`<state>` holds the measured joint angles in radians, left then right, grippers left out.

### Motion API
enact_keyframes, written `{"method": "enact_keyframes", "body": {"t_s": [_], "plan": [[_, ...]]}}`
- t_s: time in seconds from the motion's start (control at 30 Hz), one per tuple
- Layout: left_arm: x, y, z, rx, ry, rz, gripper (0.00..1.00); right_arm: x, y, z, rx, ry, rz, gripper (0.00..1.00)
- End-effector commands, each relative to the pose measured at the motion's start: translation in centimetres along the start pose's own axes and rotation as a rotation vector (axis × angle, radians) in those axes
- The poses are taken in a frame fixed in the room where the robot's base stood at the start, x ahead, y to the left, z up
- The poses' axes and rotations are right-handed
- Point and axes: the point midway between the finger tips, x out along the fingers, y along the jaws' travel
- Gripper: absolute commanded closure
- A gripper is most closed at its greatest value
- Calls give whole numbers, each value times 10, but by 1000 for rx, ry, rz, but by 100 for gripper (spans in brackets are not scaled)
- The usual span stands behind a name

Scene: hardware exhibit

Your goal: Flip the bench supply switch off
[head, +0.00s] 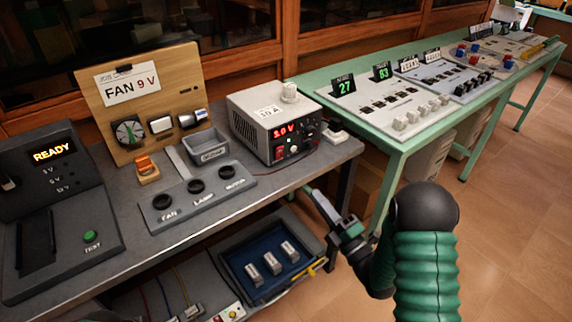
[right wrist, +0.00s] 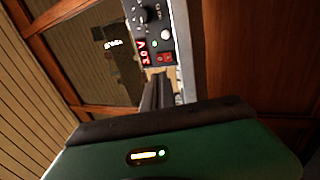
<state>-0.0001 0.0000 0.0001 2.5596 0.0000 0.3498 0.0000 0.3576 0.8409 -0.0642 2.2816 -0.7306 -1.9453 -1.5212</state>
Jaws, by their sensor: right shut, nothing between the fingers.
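The bench supply (head: 262,118) is a pale box with a dark front, standing at the right end of the grey workbench. Its red digits are lit, and its red switch (head: 279,153) sits low on the front. The right wrist view shows the supply's front (right wrist: 152,22) at the top, with the red switch (right wrist: 165,58) beside the lit digits and a small green light. My right gripper (head: 316,196) is shut and empty, in front of and below the supply, apart from it. Its fingers (right wrist: 158,78) point toward the switch area. My left gripper is out of view.
The grey bench (head: 262,190) also holds a panel of three dark knobs (head: 197,192), an orange switch (head: 146,168), a grey bin (head: 206,148) and a FAN 9 V board (head: 137,100). A green table (head: 393,150) stands right. A lower shelf holds a blue tray (head: 238,268).

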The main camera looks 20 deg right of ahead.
Motion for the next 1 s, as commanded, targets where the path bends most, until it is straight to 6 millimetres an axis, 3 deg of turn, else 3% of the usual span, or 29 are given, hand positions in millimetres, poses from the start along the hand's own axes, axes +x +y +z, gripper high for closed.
{"method": "enact_keyframes", "body": {"t_s": [0.23,0.7,0.83,1.0], "plan": [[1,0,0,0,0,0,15,14,0,0,0,1,2,100],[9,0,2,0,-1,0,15,111,-1,0,1,1,2,100],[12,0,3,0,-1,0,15,130,-1,0,1,1,1,100],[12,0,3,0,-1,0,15,140,0,0,2,-1,0,100]]}}
